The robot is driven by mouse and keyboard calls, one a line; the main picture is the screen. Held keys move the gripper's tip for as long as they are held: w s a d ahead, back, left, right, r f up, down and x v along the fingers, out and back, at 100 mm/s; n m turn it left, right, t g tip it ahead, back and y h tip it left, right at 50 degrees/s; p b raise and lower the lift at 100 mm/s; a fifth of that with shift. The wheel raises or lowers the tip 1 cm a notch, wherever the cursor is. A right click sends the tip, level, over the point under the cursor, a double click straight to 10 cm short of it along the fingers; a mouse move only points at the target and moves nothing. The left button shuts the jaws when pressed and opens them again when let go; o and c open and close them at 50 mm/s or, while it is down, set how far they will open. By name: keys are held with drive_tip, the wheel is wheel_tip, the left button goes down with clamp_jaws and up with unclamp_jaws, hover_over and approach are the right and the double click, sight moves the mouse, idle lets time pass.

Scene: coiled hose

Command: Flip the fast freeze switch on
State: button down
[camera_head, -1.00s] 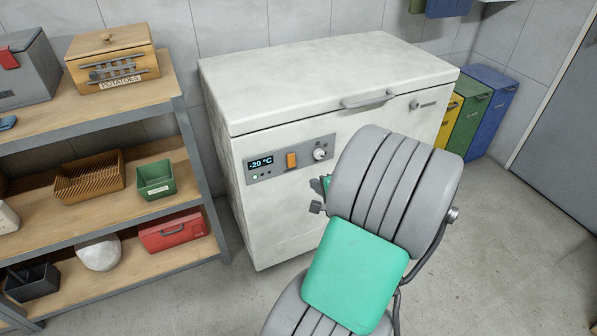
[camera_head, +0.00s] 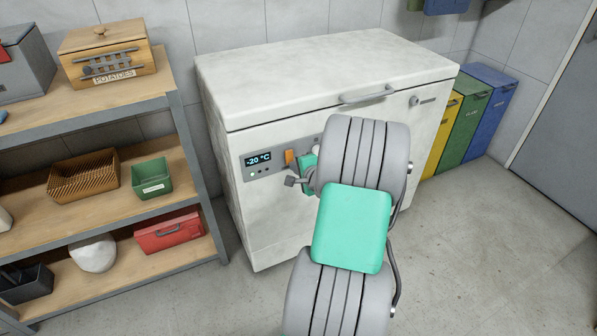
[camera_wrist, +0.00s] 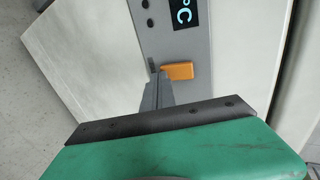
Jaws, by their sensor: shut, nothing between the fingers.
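The white chest freezer (camera_head: 300,235) stands closed against the wall. Its grey control panel (camera_head: 265,172) has a lit display reading -20 °C and an orange rocker switch (camera_head: 291,157). My arm hides the panel's right part, including most of the knob. The orange switch (camera_wrist: 178,71) also shows in the wrist view, right beside my shut, empty fingertips (camera_wrist: 153,68). In the head view my gripper (camera_head: 291,181) is just below the switch, in front of the panel. I cannot tell whether the fingertips touch the switch, or which way it is set.
A wooden shelf unit (camera_head: 120,216) stands to the left with a potato box (camera_head: 108,55), a green bin (camera_head: 152,178) and a red box (camera_head: 169,231). Yellow, green and blue bins (camera_head: 490,110) stand right of the freezer. The floor at the right is clear.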

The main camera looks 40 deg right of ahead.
drive_tip(key=shift+w+d+r+t+b, duration=0.1)
drive_tip(key=shift+w+r+t+b, duration=0.1)
drive_tip(key=shift+r, duration=0.2)
drive_tip(key=shift+w+r+t+b, duration=0.1)
drive_tip(key=shift+r+b, duration=0.05)
drive_tip(key=shift+r, duration=0.2)
idle(0.4)
drive_tip(key=p+v, duration=0.3)
drive_tip(key=v, duration=1.1)
drive_tip(key=shift+f, duration=0.3)
drive_tip(key=shift+a, duration=0.2)
